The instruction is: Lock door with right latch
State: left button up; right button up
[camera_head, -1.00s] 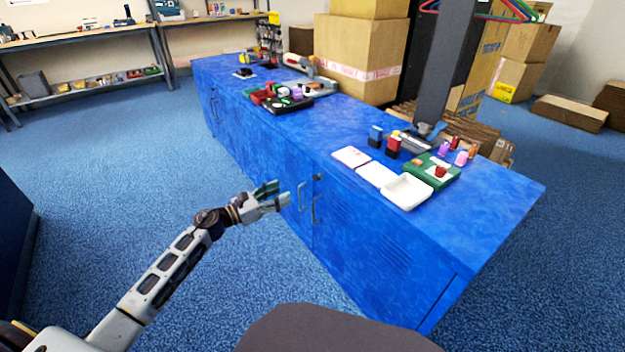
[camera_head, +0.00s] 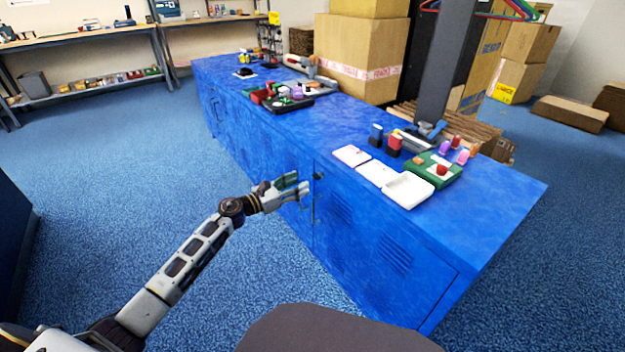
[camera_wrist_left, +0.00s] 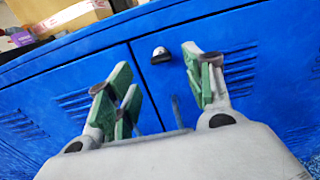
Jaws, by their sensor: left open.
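The blue cabinet (camera_head: 352,240) has doors on its front side. A small dark latch (camera_head: 318,176) sits near the top of the door seam. In the left wrist view the latch (camera_wrist_left: 160,55) shows a silver knob on a black base, seen between and beyond my fingers. Door handles (camera_wrist_left: 178,112) show below it, partly hidden by my gripper. My left gripper (camera_head: 297,185) is open and empty, in front of the doors and just left of the latch in the head view. In the left wrist view its green-padded fingers (camera_wrist_left: 160,85) are spread apart. My right gripper is out of view.
On the cabinet top are a white tray (camera_head: 409,190), a green tray (camera_head: 447,182), white cards and several small colored items. A dark tray (camera_head: 285,106) with items lies farther back. Cardboard boxes (camera_head: 360,53) stand behind. The blue carpet left of the cabinet is clear.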

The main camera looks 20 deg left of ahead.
aim_at(314, 177)
pick_arm(q)
jog(key=shift+b+x, duration=0.55)
jog(key=shift+x, duration=2.75)
jog(key=shift+c, duration=0.3)
jog(key=c, duration=1)
